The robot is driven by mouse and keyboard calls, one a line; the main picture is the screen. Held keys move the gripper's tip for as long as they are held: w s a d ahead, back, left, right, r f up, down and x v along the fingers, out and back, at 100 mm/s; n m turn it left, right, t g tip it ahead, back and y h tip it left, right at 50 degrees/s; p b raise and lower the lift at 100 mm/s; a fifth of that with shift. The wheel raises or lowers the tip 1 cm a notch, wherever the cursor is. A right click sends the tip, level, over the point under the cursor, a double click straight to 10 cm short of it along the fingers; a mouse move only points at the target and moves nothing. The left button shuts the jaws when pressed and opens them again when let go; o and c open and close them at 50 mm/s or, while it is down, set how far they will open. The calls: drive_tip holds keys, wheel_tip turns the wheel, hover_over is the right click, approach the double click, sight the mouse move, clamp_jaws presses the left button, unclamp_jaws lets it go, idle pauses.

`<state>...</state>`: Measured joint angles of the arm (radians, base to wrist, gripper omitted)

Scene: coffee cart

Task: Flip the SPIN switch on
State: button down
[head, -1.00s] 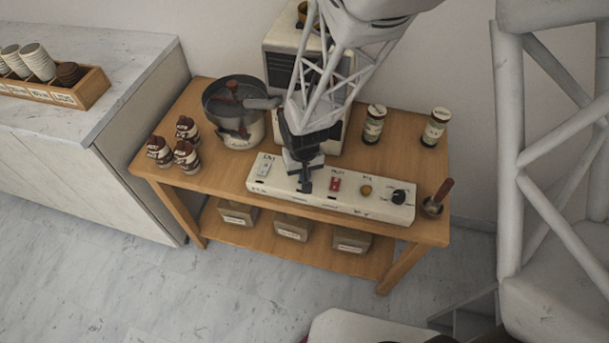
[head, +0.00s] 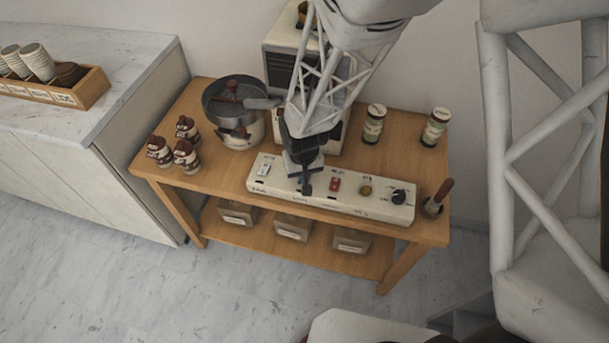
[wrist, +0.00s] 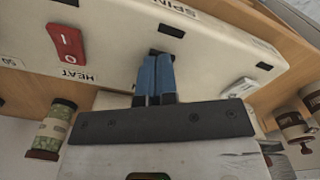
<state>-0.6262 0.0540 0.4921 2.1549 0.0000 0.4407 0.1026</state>
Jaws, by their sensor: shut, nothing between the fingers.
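The white control panel (head: 340,201) lies along the front of the wooden cart. My gripper (head: 306,188) is shut and empty, pointing down at the panel between the white rocker switch (head: 264,169) and the red rocker switch (head: 336,184). In the wrist view the blue fingertips (wrist: 157,62) are together at the panel, over a dark spot. The SPIN label (wrist: 179,8) is on the panel beyond them. The SPIN switch is mostly hidden behind the fingers, so I cannot tell its position. The red switch (wrist: 67,41) is labelled HEAT; the white switch (wrist: 240,88) is right of the fingers.
A wooden-handled tool in a cup (head: 434,206) stands at the right.

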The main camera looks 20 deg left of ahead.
idle(0.3)
drive_tip(key=shift+r, duration=3.4)
drive_tip(key=shift+w+d+r, duration=0.1)
drive_tip(key=shift+d+r, duration=0.2)
drive_tip(key=shift+r, duration=0.1)
drive_tip(key=s+d+r+m+t, duration=0.1)
drive_tip(key=s+d+r+m, duration=0.15)
drive_tip(key=d+r, duration=1.4)
drive_tip(key=s+d+r+m, duration=0.2)
drive_tip(key=s+d+r, duration=0.2)
drive_tip(key=s+d, duration=0.2)
drive_tip(key=s+d+r+m+t, duration=0.1)
drive_tip(key=s+d+r, duration=0.4)
drive_tip(key=d, duration=0.4)
drive_tip(key=shift+s+d+r+m+t, duration=0.2)
drive_tip(key=shift+s+m+t, duration=0.15)
drive_tip(key=shift+s, duration=0.35)
